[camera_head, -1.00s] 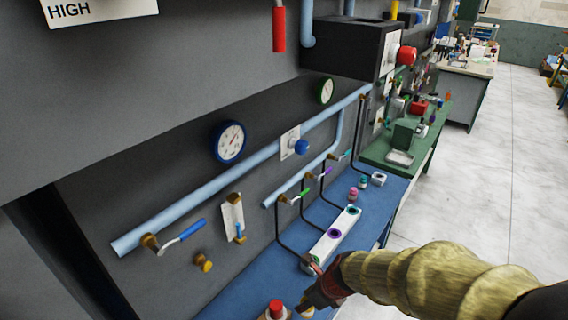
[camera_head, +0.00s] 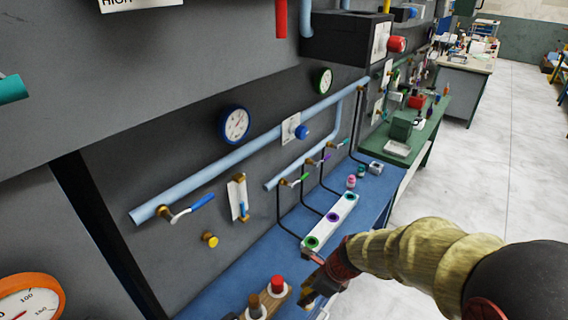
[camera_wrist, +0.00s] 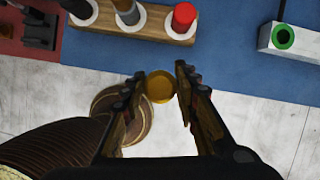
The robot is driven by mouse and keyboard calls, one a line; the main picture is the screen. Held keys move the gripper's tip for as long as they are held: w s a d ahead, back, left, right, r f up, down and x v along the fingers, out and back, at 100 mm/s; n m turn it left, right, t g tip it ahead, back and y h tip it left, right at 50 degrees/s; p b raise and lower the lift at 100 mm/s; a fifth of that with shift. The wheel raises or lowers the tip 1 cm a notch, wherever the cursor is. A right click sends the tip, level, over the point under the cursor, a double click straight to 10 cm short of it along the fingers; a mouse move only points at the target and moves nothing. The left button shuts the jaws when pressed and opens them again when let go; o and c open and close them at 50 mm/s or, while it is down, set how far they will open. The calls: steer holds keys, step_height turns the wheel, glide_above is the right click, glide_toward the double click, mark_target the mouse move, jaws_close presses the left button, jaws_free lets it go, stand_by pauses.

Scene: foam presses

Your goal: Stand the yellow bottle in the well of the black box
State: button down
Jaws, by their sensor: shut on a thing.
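My gripper (camera_wrist: 160,82) is shut on a round amber-yellow thing, which I take for the top of the yellow bottle (camera_wrist: 160,88). It is held between the fingertips, over the floor just off the bench's front edge. In the head view my gripper (camera_head: 318,292) is at the bottom, right of a wooden rack (camera_head: 268,304), and the bottle cannot be made out. A black box (camera_head: 345,42) is mounted high on the wall panel; I cannot see a well in it. Dark blocks (camera_wrist: 40,28) stand on a red surface in the wrist view's upper left corner.
The rack holds a red-capped bottle (camera_head: 277,285) and a brown-topped one (camera_head: 253,305). A white block with coloured rings (camera_head: 331,222) lies farther along the blue bench (camera_head: 240,265). Valves and pipes (camera_head: 250,145) line the wall. Open floor (camera_head: 480,190) is at right.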

steer(key=n, duration=0.1)
steer(key=w+n+g, duration=0.1)
steer(key=shift+w+d+f+n, duration=0.2)
steer(key=shift+d+f+n, duration=0.1)
steer(key=shift+f+n, duration=0.1)
steer(key=w+d+f+n+g+h, duration=0.2)
steer(key=w+d+f+n+g, duration=0.15)
steer(key=d+n, duration=0.45)
steer(key=w+d+f+n+g+h, duration=0.2)
steer(key=w+d+f+n, duration=0.15)
steer(key=n, duration=0.85)
step_height(320, 180, down, 7)
steer(key=b, duration=0.6)
steer(key=shift+d+b, duration=0.15)
steer(key=shift+b, duration=0.25)
steer(key=shift+r, duration=0.15)
